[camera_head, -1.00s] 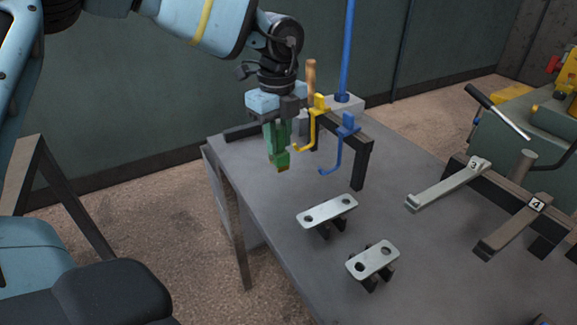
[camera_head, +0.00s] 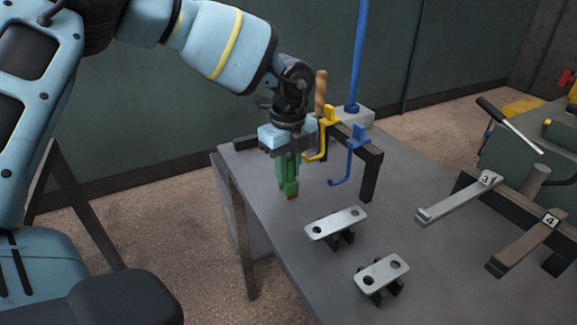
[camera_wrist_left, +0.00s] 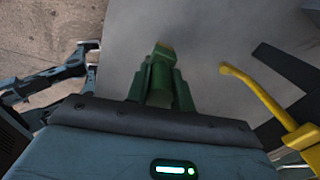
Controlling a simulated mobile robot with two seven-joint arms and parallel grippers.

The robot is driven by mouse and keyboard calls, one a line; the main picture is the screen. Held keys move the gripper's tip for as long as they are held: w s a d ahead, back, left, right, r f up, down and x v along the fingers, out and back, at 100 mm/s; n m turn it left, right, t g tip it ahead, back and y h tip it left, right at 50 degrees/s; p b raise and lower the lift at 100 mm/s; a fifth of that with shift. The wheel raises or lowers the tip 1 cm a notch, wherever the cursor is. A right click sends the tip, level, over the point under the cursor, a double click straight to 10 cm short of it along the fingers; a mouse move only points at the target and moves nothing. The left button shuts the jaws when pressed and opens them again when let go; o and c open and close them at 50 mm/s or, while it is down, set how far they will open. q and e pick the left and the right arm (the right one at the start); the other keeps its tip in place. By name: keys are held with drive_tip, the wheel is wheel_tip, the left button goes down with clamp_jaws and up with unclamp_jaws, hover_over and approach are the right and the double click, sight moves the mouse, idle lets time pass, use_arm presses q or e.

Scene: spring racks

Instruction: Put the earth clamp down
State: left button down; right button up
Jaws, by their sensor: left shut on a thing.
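The earth clamp (camera_head: 289,182) is green with a brownish tip. My left gripper (camera_head: 287,157) points down and is shut on its upper part. The clamp hangs tip down over the left part of the grey table (camera_head: 262,215). I cannot tell whether its tip touches the tabletop. In the left wrist view the green clamp (camera_wrist_left: 160,80) sticks out beyond the gripper over the bare grey top.
A yellow hook (camera_head: 321,150) and a blue hook (camera_head: 345,165) hang on a dark rack (camera_head: 371,175) just right of the gripper. Two pale plates with holes (camera_head: 336,224) (camera_head: 381,275) stand nearer. Arms marked 3 (camera_head: 455,202) and 4 (camera_head: 524,245) lie to the right.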

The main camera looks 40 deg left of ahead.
use_arm(q)
drive_tip(key=c, duration=1.2)
unclamp_jaws()
wheel_tip(320, 180, up, 12)
drive_tip(key=shift+r+p, duration=0.1)
drive_tip(key=shift+p, duration=0.2)
